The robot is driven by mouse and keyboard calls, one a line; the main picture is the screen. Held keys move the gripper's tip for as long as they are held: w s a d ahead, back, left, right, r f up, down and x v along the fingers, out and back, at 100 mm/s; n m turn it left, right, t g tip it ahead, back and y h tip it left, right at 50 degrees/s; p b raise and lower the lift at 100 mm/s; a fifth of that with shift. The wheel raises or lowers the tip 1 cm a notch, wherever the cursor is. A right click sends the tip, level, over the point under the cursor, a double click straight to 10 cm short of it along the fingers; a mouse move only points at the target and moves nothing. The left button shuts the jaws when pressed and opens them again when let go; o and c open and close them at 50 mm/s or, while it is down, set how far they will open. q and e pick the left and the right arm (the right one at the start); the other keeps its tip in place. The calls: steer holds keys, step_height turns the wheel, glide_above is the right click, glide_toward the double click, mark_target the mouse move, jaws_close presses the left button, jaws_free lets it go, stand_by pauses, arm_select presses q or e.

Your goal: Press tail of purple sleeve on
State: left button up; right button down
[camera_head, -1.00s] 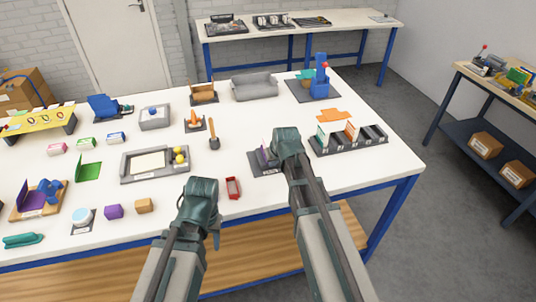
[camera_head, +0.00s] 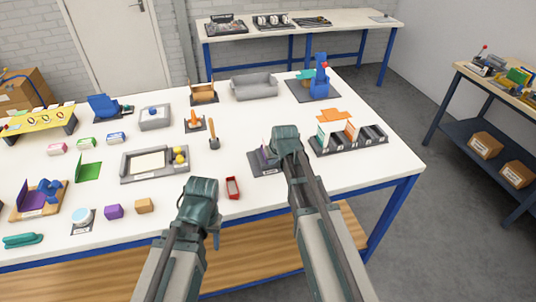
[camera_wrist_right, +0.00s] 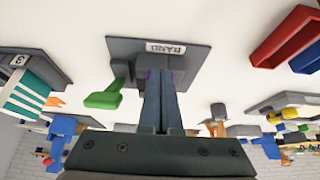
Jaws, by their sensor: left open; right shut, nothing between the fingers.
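In the right wrist view the plate (camera_wrist_right: 190,60) reads "BAND" and carries a grey block. A green lever-like part (camera_wrist_right: 103,99) sticks out beside the block. My left gripper (camera_head: 214,235) is open and empty at the front edge.
A red tray (camera_head: 232,188) lies between the arms. A rack of upright panels (camera_head: 350,142) stands close to the right of my right gripper. A grey tray with yellow balls (camera_head: 130,178) is to the left. Some bare table lies between these.

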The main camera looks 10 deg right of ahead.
steer(key=shift+w, duration=0.75)
stand_by(0.5)
steer(key=shift+s, duration=0.1)
stand_by(0.6)
steer(key=shift+s, duration=1.2)
step_height(320, 180, up, 10)
steer(key=p, duration=1)
